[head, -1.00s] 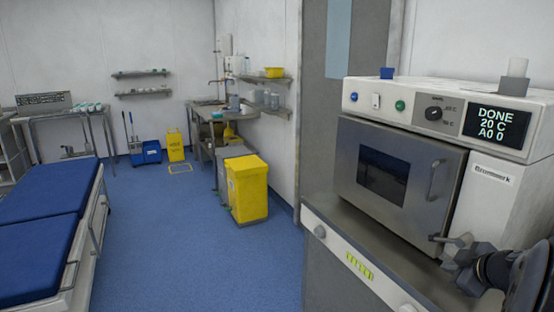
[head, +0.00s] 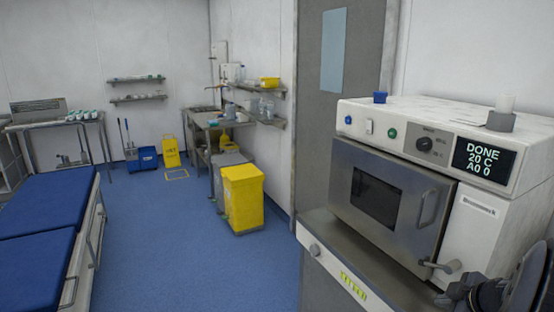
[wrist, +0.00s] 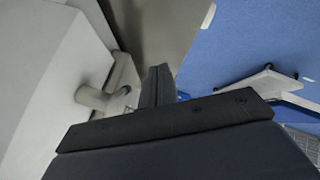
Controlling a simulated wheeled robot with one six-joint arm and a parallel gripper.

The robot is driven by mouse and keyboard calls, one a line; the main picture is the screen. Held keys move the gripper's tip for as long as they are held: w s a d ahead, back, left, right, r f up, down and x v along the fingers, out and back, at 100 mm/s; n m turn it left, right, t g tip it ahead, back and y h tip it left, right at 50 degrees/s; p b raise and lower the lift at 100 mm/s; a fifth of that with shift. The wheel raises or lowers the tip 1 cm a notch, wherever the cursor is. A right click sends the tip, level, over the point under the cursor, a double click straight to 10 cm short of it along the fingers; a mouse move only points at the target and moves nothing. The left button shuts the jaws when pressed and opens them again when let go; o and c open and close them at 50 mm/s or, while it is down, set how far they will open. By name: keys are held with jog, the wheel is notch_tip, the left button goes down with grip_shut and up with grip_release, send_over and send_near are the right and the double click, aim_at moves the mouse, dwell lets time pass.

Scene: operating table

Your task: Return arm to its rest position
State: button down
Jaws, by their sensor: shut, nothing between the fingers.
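My gripper (head: 452,296) is at the lower right of the head view, just below the lever (head: 440,266) on the front of the white sterilizer (head: 490,215). In the wrist view its dark fingers (wrist: 158,84) are together and hold nothing. The sterilizer's door (head: 385,200) looks closed, and its display reads DONE, 20 C. In the wrist view the lever (wrist: 92,97) is to the left of the fingers, apart from them. Most of my arm is outside the head view.
The metal stand (head: 330,262) under the sterilizer is close to my gripper. A blue bed (head: 45,205) is at the left, and a yellow bin (head: 243,200) stands near the wall. The blue floor (head: 200,270) between them is clear.

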jog(key=v, duration=0.3)
dwell(0.5)
jog(key=x, duration=0.5)
jog(key=shift+w+d+f, duration=0.1)
jog(key=shift+w+d, duration=0.15)
jog(key=shift+w, duration=0.15)
jog(key=shift+w+d+f+b, duration=0.15)
jog(key=shift+f+b, duration=0.05)
jog(key=shift+b, duration=0.4)
jog(key=w+t+b, duration=0.1)
jog(key=b, duration=0.3)
jog(key=w+d+m+t+b, duration=0.1)
jog(key=b, duration=0.4)
jog(key=shift+w+d+f, duration=0.15)
jog(key=shift+d+f, duration=0.1)
jog(key=shift+w+b, duration=0.1)
jog(key=shift+b, duration=0.55)
jog(key=t+b, duration=0.1)
jog(key=b, duration=0.4)
jog(key=shift+w+d+t, duration=0.15)
jog(key=shift+w+t, duration=0.15)
jog(key=shift+w, duration=0.1)
jog(key=b, duration=0.4)
jog(key=shift+w+r+m+t, duration=0.2)
jog(key=shift+m+t, duration=0.1)
jog(key=shift+t, duration=0.1)
